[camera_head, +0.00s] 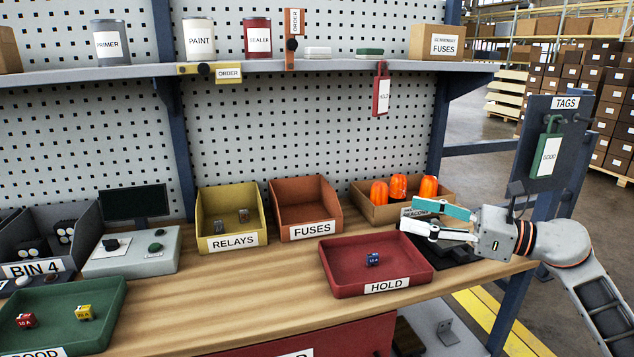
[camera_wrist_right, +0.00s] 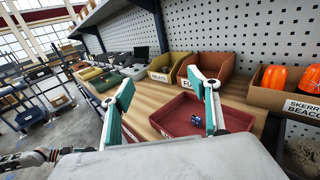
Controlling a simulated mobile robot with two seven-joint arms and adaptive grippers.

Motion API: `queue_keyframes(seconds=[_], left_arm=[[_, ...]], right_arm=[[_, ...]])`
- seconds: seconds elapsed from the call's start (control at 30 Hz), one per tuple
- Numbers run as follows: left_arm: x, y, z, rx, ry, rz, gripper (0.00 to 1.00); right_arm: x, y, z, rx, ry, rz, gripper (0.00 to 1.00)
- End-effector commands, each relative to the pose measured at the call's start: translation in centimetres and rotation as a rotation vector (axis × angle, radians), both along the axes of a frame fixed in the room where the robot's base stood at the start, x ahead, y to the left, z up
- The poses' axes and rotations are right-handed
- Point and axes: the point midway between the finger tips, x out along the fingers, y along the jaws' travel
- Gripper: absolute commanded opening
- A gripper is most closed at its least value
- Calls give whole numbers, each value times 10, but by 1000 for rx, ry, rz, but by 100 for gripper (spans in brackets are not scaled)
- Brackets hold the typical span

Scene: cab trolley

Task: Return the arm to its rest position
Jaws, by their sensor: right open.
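My right gripper (camera_head: 412,215) is open and empty. In the head view, it reaches in from the right, above the dark pad at the right end of the bench, beside the red HOLD tray (camera_head: 335,278). Its two spread fingers also frame the right wrist view (camera_wrist_right: 164,95), with the HOLD tray (camera_wrist_right: 172,122) beyond them. A small blue fuse (camera_head: 373,259) lies in the HOLD tray, apart from the gripper. My left gripper does not show in the head view.
The orange beacons' carton (camera_head: 448,199) stands close behind the right gripper. The TAGS board (camera_head: 529,155) with a green GOOD tag rises at the right. FUSES (camera_head: 309,213) and RELAYS (camera_head: 232,224) bins stand behind. A green tray (camera_head: 107,316) is front left. The shelf (camera_head: 340,70) overhangs the bench.

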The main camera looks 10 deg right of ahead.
Motion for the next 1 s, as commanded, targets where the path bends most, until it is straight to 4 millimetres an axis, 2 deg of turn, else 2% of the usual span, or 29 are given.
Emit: queue_keyframes(seconds=[0.17, 0.3, 0.47, 0.57, 0.67, 0.77, 0.87, 1.0], left_arm=[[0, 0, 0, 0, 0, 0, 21], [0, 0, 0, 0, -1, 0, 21], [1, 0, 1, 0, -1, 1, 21], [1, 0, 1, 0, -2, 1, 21], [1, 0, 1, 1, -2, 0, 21], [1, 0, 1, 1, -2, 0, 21], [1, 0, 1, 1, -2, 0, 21], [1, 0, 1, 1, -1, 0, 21]], right_arm=[[-2, 12, 1, 129, 1, -22, 60], [-5, 21, 6, 384, 23, -84, 60], [-9, 9, 3, 726, 92, -197, 60], [-12, -7, -12, 937, 156, -290, 60], [-18, -26, -36, 1144, 233, -400, 60], [-29, -46, -71, 1339, 321, -527, 60], [-45, -61, -114, 1520, 416, -673, 60], [-82, -74, -185, 1738, 560, -908, 60]])
